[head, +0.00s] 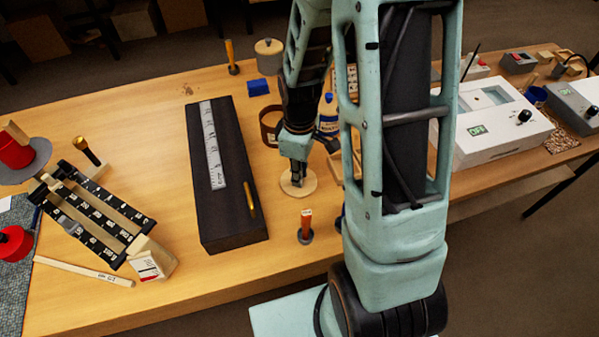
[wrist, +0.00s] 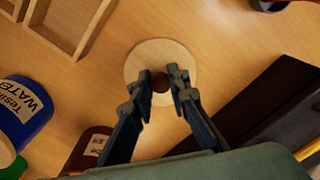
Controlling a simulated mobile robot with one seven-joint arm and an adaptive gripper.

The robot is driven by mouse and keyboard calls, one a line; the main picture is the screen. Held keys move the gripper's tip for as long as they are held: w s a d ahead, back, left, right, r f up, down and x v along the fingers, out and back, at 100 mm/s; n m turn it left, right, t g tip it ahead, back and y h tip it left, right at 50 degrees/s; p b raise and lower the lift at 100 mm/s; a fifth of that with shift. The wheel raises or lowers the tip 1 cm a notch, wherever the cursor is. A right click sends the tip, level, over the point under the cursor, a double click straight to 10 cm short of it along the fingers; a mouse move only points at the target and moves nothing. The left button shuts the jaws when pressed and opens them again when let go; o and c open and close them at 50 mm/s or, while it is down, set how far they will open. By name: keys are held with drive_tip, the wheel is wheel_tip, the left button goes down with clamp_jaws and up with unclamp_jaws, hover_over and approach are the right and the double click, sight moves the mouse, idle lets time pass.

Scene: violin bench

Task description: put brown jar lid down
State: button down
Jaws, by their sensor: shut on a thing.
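The brown jar lid (wrist: 160,51) is a pale round disc with a small dark brown knob at its middle, seen from above in the wrist view. My gripper (wrist: 160,83) is shut on the knob, one fingertip on each side. In the head view the lid (head: 298,184) lies flat under my gripper (head: 297,177), at or just above the wooden table; I cannot tell whether it touches. A brown jar (head: 269,127) without a lid stands just behind it, and its labelled side shows in the wrist view (wrist: 86,153), partly hidden by my gripper.
A long dark case (head: 208,130) with a steel ruler lies left of the lid. A blue-labelled bottle (wrist: 24,111) and a wooden divided tray (wrist: 72,20) are close by. Bare table (head: 265,205) surrounds the lid.

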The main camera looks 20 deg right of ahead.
drive_tip(key=shift+f, duration=0.2)
drive_tip(key=c, duration=1.8)
unclamp_jaws()
drive_tip(key=shift+c, duration=0.2)
drive_tip(key=shift+r, duration=0.15)
wheel_tip(320, 180, up, 12)
drive_tip(key=p, duration=0.1)
drive_tip(key=shift+r, duration=0.1)
